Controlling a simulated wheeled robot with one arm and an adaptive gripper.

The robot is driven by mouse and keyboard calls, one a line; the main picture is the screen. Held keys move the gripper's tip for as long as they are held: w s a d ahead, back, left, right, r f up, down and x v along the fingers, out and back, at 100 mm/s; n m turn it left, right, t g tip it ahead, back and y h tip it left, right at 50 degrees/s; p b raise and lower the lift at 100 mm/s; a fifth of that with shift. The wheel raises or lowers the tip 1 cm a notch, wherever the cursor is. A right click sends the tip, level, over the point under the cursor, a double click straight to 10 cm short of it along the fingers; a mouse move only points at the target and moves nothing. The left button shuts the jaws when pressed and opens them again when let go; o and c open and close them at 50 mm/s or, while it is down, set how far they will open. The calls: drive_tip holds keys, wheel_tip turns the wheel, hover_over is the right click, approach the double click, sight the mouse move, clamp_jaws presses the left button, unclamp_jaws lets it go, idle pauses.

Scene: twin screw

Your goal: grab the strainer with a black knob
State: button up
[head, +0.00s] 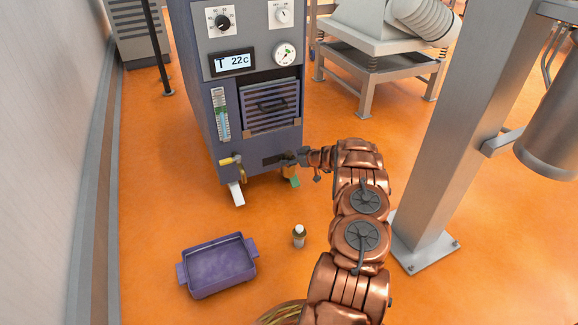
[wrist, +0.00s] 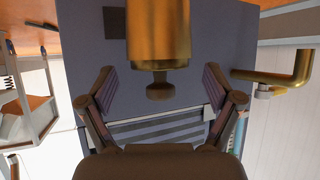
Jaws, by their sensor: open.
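The strainer (wrist: 158,30) is a brass cylinder at the top middle of the wrist view. Its dark brownish-black knob (wrist: 160,91) sticks out toward my gripper. My gripper (wrist: 160,76) is open, with one finger to the left of the knob and one to the right. Clear gaps show on both sides, and neither finger visibly touches it. In the head view my gripper (head: 284,159) is at the lower front of the grey-blue machine (head: 257,140). There the brass strainer (head: 288,172) shows only in part, low beside my gripper, and its knob cannot be made out.
A brass pipe (wrist: 275,78) juts out on the right of the wrist view. A purple tray (head: 250,246) and a small bottle (head: 299,236) stand on the orange floor. A grey post (head: 447,150) is at right.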

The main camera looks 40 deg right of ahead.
drive_tip(key=shift+c, duration=0.2)
drive_tip(key=c, duration=1.3)
